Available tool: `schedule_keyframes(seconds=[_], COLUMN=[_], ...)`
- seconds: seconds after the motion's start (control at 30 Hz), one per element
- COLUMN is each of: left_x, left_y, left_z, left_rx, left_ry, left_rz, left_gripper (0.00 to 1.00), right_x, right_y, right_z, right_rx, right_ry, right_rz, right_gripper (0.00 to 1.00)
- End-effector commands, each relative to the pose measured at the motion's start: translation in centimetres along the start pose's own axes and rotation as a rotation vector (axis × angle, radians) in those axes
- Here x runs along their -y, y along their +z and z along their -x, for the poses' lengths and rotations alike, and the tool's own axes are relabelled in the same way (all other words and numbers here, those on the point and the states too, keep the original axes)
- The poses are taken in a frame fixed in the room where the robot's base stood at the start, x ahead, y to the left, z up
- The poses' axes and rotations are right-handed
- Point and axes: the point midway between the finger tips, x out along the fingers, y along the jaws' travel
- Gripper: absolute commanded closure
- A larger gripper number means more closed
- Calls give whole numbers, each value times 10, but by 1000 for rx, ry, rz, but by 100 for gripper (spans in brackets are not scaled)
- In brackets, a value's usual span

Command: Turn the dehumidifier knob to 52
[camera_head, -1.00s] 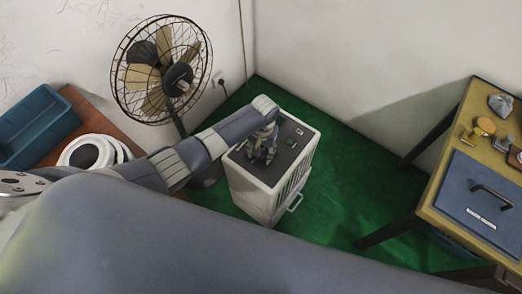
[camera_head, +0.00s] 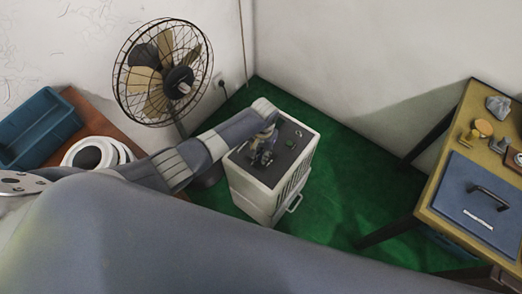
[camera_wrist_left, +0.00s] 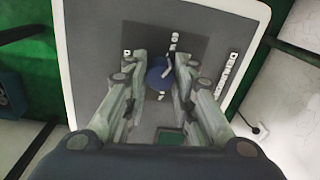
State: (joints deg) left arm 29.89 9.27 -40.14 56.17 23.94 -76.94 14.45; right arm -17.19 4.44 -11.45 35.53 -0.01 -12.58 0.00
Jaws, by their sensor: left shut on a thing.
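The dehumidifier (camera_head: 250,185) is a white box with a dark grey top panel, standing on the green floor. My left gripper (camera_head: 263,155) points down onto the panel. In the left wrist view my left gripper (camera_wrist_left: 160,80) has its two fingers on either side of a round blue knob (camera_wrist_left: 157,73) and is shut on it. A light pointer mark shows by the knob. A small green display (camera_wrist_left: 171,137) lies on the panel near the gripper's palm; its digits are not readable. My right gripper is not in view.
A caged fan (camera_head: 162,70) stands behind on the left. A brown table (camera_head: 75,105) holds a blue bin (camera_head: 38,128) and white rings (camera_head: 92,152). Green floor (camera_head: 345,185) between is clear.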

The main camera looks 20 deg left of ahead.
Motion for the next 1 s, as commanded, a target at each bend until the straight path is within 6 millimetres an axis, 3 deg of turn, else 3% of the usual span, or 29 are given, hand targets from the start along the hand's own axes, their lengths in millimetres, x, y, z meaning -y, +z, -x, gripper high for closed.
schedule_keyframes(seconds=[0.6, 1.0], left_x=[0, 0], left_y=[1, 1], left_z=[0, 0], left_rx=[-17, -23], left_ry=[0, 1], left_rz=[-510, -654], left_gripper=[99, 99], right_x=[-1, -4], right_y=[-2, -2], right_z=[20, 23], right_rx=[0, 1], right_ry=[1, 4], right_rz=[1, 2], right_gripper=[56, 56])
